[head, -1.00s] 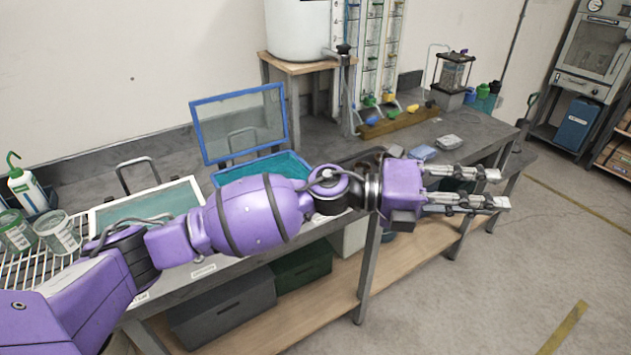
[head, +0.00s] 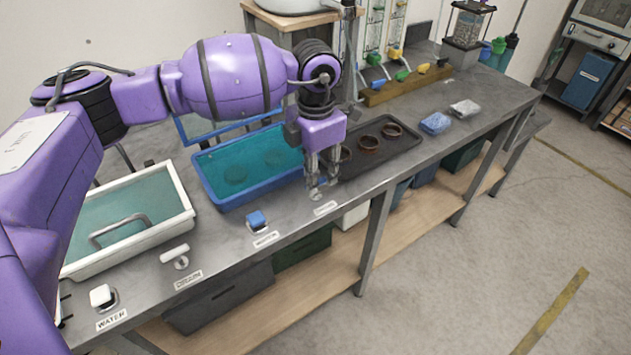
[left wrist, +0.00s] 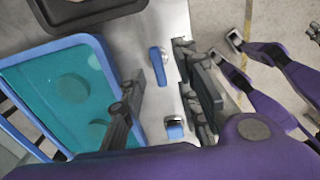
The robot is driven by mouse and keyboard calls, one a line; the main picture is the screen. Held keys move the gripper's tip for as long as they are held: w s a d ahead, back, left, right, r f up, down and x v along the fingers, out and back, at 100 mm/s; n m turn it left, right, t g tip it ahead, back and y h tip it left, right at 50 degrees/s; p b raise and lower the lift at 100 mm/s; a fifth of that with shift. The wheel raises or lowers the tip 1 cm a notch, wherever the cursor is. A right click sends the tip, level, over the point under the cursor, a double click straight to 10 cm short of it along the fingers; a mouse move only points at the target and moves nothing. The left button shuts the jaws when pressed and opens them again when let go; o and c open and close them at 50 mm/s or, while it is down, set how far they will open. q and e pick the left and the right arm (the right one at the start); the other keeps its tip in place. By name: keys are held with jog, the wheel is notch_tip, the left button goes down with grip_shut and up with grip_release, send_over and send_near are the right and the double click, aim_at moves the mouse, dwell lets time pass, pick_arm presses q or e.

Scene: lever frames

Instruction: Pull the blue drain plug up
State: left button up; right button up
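My left gripper (head: 321,190) points down at the bench's front edge, right of the blue-rimmed tray (head: 205,190). In the left wrist view its fingers (left wrist: 157,80) are apart, so it is open. A blue handle (left wrist: 157,62) shows between them on the metal bench top, with no visible grip on it. This seems to be the drain plug; in the head view the gripper hides it. A second blue handle (head: 256,219) stands to the left on the bench edge and also shows in the left wrist view (left wrist: 174,128).
A white-rimmed tray (head: 180,190) stands left, with a white block (head: 103,296) and a white handle (head: 175,254) before it. A dark tray (head: 400,148) holds brown rings behind the gripper. Blue and grey packets (head: 436,123) lie further right.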

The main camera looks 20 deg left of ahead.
pick_arm(q)
jog(key=shift+w+f, duration=0.1)
jog(key=shift+f, duration=1.85)
pick_arm(e)
jog(key=shift+w+a+r+t, duration=0.15)
jog(key=shift+w+r, duration=0.1)
jog(key=shift+w, duration=0.25)
jog(key=shift+w+a+r+t, duration=0.1)
jog(key=shift+w+a+r, duration=0.15)
jog(key=shift+w, duration=0.2)
jog(key=shift+w+a+r+t, duration=0.1)
jog(key=shift+w+r, duration=0.15)
jog(key=shift+w, duration=0.25)
pick_arm(q)
grip_shut()
pick_arm(e)
jog(key=shift+s+d+f, duration=0.2)
jog(key=shift+s+f, duration=0.2)
jog(key=shift+s, duration=0.4)
